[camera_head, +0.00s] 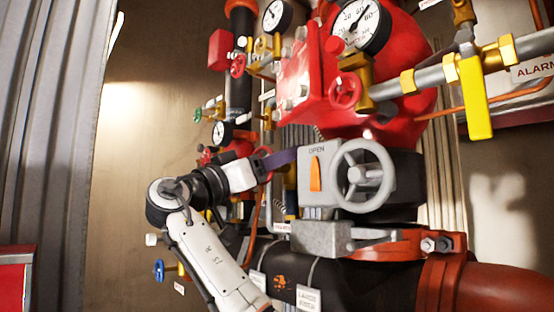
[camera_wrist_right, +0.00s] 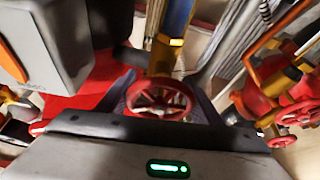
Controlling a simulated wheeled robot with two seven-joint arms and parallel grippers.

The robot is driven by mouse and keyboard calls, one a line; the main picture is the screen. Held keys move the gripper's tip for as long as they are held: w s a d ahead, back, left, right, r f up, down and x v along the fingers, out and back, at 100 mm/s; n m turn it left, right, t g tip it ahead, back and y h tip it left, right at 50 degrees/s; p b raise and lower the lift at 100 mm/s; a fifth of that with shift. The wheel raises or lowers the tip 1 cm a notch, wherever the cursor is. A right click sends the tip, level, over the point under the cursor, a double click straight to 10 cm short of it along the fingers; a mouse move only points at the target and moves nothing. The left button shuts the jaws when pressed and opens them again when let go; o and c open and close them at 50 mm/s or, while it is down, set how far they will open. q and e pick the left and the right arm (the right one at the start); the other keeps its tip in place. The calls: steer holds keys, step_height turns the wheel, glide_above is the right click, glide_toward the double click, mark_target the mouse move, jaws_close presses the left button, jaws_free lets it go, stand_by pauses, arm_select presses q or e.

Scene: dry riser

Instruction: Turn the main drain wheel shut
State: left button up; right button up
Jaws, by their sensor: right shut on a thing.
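A red handwheel (camera_wrist_right: 160,98) sits between the two purple fingers of my right gripper (camera_wrist_right: 165,100) in the right wrist view, and the gripper is shut on it. No readable label shows on this wheel, so I cannot tell by name whether it is the main drain wheel. In the head view my right arm comes up from the bottom, and its gripper (camera_head: 279,158) reaches right, beside the grey valve box. My left gripper is in neither view.
The grey valve box (camera_head: 318,205), with an orange pointer at OPEN and a grey handwheel (camera_head: 363,174), stands close to my gripper. Other red wheels (camera_head: 345,90), gauges (camera_head: 361,25) and pipes crowd around. Another red wheel (camera_wrist_right: 297,112) is at right in the wrist view.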

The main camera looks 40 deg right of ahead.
steer(key=shift+s+m+g, duration=0.15)
steer(key=shift+m+g, duration=0.65)
steer(key=shift+m, duration=0.55)
steer(key=shift+s+m+g, duration=0.15)
steer(key=shift+m+g, duration=0.65)
steer(key=shift+m, duration=0.55)
steer(key=o, duration=1.1)
steer(key=shift+c, duration=0.2)
steer(key=b+v, duration=0.1)
steer(key=v, duration=0.9)
steer(key=shift+a+f, duration=0.1)
steer(key=shift+a, duration=0.05)
steer(key=shift+f, duration=0.1)
